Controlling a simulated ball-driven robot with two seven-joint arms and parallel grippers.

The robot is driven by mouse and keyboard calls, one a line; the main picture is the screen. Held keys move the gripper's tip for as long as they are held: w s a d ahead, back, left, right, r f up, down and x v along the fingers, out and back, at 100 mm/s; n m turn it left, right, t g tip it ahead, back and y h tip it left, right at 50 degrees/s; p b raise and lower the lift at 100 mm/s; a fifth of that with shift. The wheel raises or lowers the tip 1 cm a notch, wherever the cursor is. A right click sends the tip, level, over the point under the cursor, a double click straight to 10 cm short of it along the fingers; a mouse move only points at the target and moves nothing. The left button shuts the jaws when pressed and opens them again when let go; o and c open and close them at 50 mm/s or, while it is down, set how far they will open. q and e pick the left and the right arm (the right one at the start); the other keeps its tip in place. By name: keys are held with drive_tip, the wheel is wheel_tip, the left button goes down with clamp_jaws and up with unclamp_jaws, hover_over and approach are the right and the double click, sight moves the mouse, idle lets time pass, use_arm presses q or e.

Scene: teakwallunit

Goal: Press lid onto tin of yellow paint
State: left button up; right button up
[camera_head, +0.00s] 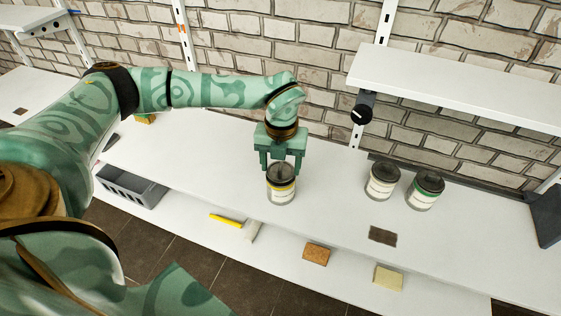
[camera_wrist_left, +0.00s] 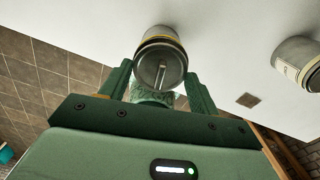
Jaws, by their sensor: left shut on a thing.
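The tin of yellow paint (camera_head: 281,195) stands upright on the white worktop. It has a pale label and a yellow band near its top, and it also shows in the left wrist view (camera_wrist_left: 161,36). A dark grey lid (camera_head: 281,172) sits at its top; it also shows in the left wrist view (camera_wrist_left: 158,71). I cannot tell whether the lid is fully seated. My left gripper (camera_head: 281,166) points down over the tin, its fingers on either side of the lid, shut on it. My right gripper is not in view.
Two other tins stand to the right, one plain (camera_head: 382,187) and one green-banded (camera_head: 424,194). A dark square patch (camera_head: 382,236) lies on the worktop in front of them. A shelf (camera_head: 450,85) overhangs at the back right. A grey crate (camera_head: 130,186) sits low at left.

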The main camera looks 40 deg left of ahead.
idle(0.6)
use_arm(q)
drive_tip(key=shift+f, duration=0.15)
drive_tip(key=shift+p, duration=0.6)
idle(0.4)
drive_tip(key=o, duration=1.3)
wheel_tip(320, 180, up, 7)
drive_tip(key=p, duration=0.6)
